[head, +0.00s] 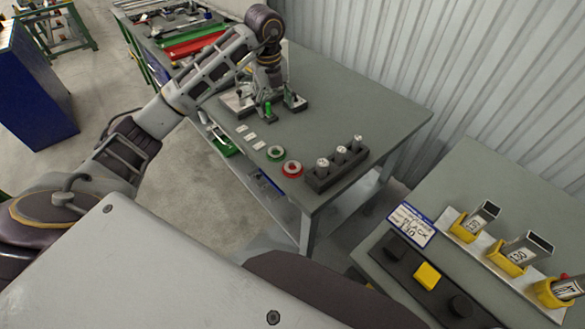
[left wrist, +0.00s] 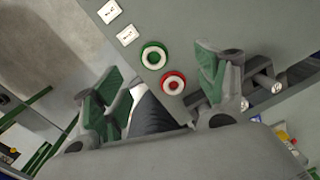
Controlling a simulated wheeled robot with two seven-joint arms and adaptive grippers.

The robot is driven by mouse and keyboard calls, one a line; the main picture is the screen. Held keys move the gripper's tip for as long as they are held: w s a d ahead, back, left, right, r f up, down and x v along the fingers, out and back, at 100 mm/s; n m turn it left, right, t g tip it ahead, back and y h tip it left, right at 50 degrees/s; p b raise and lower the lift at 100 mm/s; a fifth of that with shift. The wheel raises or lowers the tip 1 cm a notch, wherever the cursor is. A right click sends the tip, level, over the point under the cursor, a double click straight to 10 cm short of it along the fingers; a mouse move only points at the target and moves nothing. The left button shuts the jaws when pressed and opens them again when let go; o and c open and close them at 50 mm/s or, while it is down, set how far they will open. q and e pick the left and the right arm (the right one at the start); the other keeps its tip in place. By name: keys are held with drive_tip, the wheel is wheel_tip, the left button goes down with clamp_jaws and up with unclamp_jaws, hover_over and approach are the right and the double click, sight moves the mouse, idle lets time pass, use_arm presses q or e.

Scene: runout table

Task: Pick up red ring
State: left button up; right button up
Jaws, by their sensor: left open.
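The red ring (head: 292,176) lies flat on the grey table near its front edge, with a pale centre. In the left wrist view the red ring (left wrist: 173,73) lies between the spread fingers, below them on the table. A green ring (head: 276,159) lies just beside it, also seen in the left wrist view (left wrist: 153,44). My left gripper (head: 282,107) is open and empty, with green finger pads, over the table farther back than the rings in the head view. It also shows in the left wrist view (left wrist: 161,82). My right gripper is not in view.
A dark block with several pegs (head: 335,173) stands right of the red ring. Small white labels (head: 250,136) lie left of the rings. A second table (head: 500,175) at right holds yellow holders (head: 505,259) and a sign (head: 411,225). The table's right back is clear.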

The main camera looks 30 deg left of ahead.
use_arm(q)
drive_tip(key=shift+r+m+t+y+b, duration=0.5)
drive_tip(key=shift+r+t+y+b, duration=0.4)
drive_tip(key=shift+r, duration=2.5)
drive_tip(key=s+d+f+n+g+h, duration=0.1)
drive_tip(key=s+d+f+n+g, duration=0.1)
drive_tip(key=s+d+f+n, duration=0.2)
drive_tip(key=shift+s+d+f+n+g+h, duration=0.35)
drive_tip(key=shift+s+d+f, duration=0.6)
drive_tip(key=shift+d+f, duration=1.6)
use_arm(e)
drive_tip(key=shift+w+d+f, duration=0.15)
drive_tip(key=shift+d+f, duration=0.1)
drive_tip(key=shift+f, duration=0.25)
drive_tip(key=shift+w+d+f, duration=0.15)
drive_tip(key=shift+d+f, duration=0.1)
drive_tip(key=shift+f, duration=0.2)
use_arm(q)
drive_tip(key=shift+a+f, duration=0.35)
